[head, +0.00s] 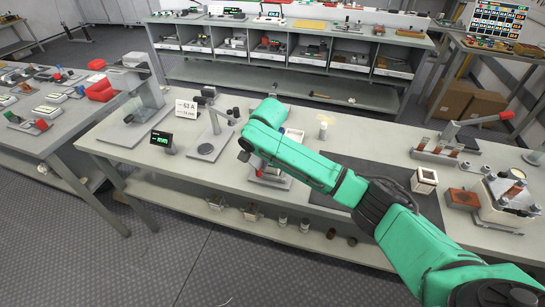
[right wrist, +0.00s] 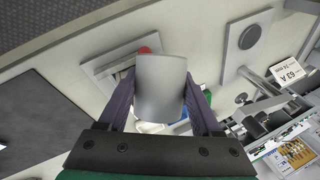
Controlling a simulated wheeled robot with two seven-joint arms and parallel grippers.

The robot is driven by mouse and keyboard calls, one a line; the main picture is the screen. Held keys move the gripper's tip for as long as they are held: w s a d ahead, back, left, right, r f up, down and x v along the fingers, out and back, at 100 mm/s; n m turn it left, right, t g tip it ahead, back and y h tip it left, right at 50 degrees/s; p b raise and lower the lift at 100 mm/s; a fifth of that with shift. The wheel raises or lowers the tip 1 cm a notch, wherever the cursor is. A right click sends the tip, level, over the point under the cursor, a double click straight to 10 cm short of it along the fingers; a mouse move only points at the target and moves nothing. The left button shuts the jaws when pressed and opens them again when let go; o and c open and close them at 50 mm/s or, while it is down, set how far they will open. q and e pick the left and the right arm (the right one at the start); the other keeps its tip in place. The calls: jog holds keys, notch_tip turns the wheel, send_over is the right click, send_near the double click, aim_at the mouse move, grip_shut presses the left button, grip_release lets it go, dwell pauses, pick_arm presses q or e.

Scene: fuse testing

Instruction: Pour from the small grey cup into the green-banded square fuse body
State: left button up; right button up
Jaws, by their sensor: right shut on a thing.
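My right gripper (right wrist: 159,88) is shut on the small grey cup (right wrist: 160,84), whose smooth grey side fills the space between the two fingers in the right wrist view. In the head view my green right arm reaches across the bench and hides the cup. A square white open-topped body (head: 424,180) stands on the bench to the right of my arm; I cannot make out a green band on it. Small red, green and blue parts show partly behind the cup in the right wrist view, too hidden to identify. My left gripper is out of view.
A stand with a round plate (head: 206,149), a 63 A card (head: 187,108) and a green-lit display (head: 161,142) are left of my arm. A dark mat (head: 345,178) lies right of it. A clamp fixture (head: 508,198) and a red-handled lever device (head: 445,145) stand further right.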

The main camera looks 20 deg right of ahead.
jog(key=shift+a+r+t+h, duration=0.1)
jog(key=shift+r+t+h, duration=0.25)
jog(key=shift+h, duration=0.15)
jog(key=shift+s+f+n+t+h, duration=0.15)
jog(key=shift+f+n+t+h, duration=0.35)
jog(key=shift+h, duration=0.3)
jog(key=shift+r, duration=0.3)
jog(key=shift+a+r+h, duration=0.15)
jog(key=shift+a+h, duration=0.05)
jog(key=shift+h, duration=0.3)
jog(key=shift+s+a+t+h, duration=0.1)
jog(key=shift+a+t+h, duration=0.05)
jog(key=shift+t+h, duration=0.25)
jog(key=a+f+t+h, duration=0.1)
jog(key=s+a+f+n+t+h, duration=0.1)
jog(key=h, duration=0.1)
jog(key=a+f+t+h, duration=0.1)
jog(key=f+h, duration=0.1)
jog(key=shift+s+a, duration=0.4)
jog(key=shift+a+f+n+t+h, duration=0.1)
jog(key=shift+f+n+t+h, duration=0.25)
jog(key=shift+f, duration=0.25)
